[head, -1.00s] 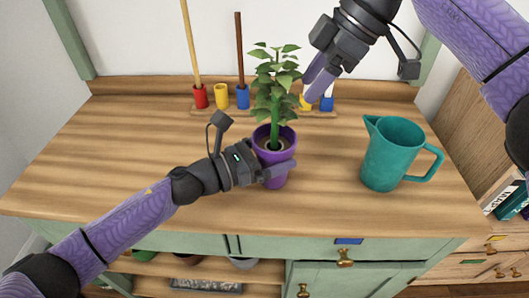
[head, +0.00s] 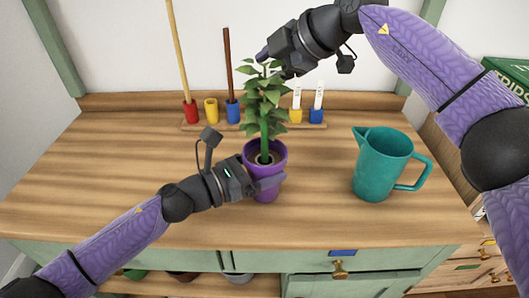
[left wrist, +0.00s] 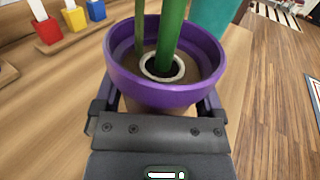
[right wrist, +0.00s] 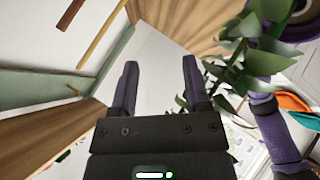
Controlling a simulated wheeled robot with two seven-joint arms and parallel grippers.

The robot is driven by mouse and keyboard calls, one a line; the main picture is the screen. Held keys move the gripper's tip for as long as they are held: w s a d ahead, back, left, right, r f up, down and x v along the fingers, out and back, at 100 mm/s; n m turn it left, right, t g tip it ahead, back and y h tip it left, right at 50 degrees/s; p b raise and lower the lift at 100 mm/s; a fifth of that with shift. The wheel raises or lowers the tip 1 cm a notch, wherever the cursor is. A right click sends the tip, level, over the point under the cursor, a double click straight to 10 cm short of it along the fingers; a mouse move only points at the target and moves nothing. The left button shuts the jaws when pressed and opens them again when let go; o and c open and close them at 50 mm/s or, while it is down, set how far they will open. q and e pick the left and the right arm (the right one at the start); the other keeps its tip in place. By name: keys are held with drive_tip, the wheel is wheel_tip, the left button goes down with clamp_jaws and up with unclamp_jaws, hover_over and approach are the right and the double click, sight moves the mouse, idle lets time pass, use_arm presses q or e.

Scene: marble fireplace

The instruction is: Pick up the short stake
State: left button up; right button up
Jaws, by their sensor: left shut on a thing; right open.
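Two stakes stand upright in cups at the back of the table: a tall tan one (head: 177,50) in a red cup (head: 190,111), and a shorter dark brown one (head: 228,65) in a blue cup (head: 233,112). The yellow cup (head: 211,111) between them looks empty. My right gripper (head: 272,62) is open and empty above the plant's leaves, right of the brown stake. Two sticks (right wrist: 101,34) show beyond its fingers in the right wrist view. My left gripper (head: 264,184) is shut on the purple pot (head: 266,194).
The green plant (head: 264,100) stands tall in the pot, its leaves close under my right gripper. A teal pitcher (head: 382,165) stands to the right. The table's left side is clear.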

drive_tip(key=s+a+r+n+t+y, duration=0.3)
drive_tip(key=a+r+n+t+y, duration=0.45)
drive_tip(key=t, duration=0.95)
drive_tip(key=n+g+h, duration=0.1)
drive_tip(key=g+h, duration=0.4)
drive_tip(key=h, duration=1.8)
approach(263, 130)
drive_tip(key=x, duration=0.9)
drive_tip(key=shift+w+d, duration=0.15)
drive_tip(key=shift+w, duration=0.15)
drive_tip(key=shift+n, duration=0.25)
clamp_jaws()
